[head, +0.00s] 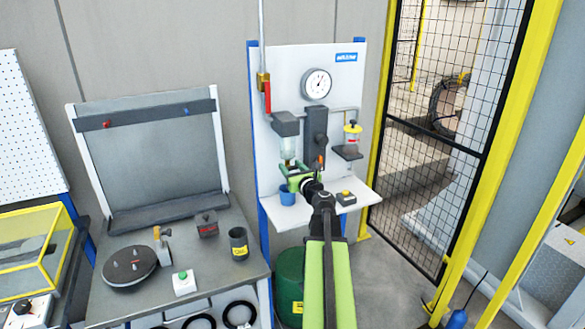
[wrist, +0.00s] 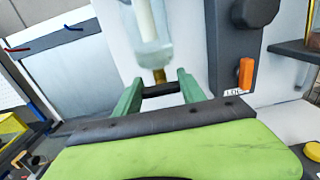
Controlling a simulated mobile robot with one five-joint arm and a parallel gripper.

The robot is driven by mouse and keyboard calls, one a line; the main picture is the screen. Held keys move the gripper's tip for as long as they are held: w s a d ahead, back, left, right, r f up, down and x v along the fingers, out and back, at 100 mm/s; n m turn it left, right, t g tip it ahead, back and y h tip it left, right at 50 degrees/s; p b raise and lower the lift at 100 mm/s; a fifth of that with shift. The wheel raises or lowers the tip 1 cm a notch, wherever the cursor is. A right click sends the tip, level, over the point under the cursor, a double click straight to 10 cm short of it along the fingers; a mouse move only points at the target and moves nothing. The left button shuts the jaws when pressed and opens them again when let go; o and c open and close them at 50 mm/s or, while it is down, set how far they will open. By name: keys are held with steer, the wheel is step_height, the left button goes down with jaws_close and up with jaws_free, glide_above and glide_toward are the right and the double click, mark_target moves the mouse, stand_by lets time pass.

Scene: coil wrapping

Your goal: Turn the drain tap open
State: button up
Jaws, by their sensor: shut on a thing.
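The drain tap shows in the wrist view as a short brass stem (wrist: 159,76) under a clear bowl (wrist: 152,38), with a dark crosspiece (wrist: 160,89) below it. My gripper (wrist: 159,84) has its two green fingers on either side of this dark piece and is shut on it. Which way the tap is turned I cannot tell. In the head view the clear bowl (head: 288,148) hangs under a grey filter head (head: 286,124) on the white panel. My gripper (head: 291,177) is just below the bowl, and my arm hides part of the shelf.
A blue cup (head: 287,195) stands on the white shelf (head: 290,216) below my gripper. An orange lever (wrist: 246,74) is to the right. A grey bench (head: 215,270) with several items stands left.

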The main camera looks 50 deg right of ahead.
steer(key=c, duration=0.4)
steer(key=shift+a+n, duration=0.1)
steer(key=shift+n, duration=0.7)
steer(key=shift+c, duration=0.2)
steer(key=o, duration=1.4)
steer(key=shift+s, duration=0.1)
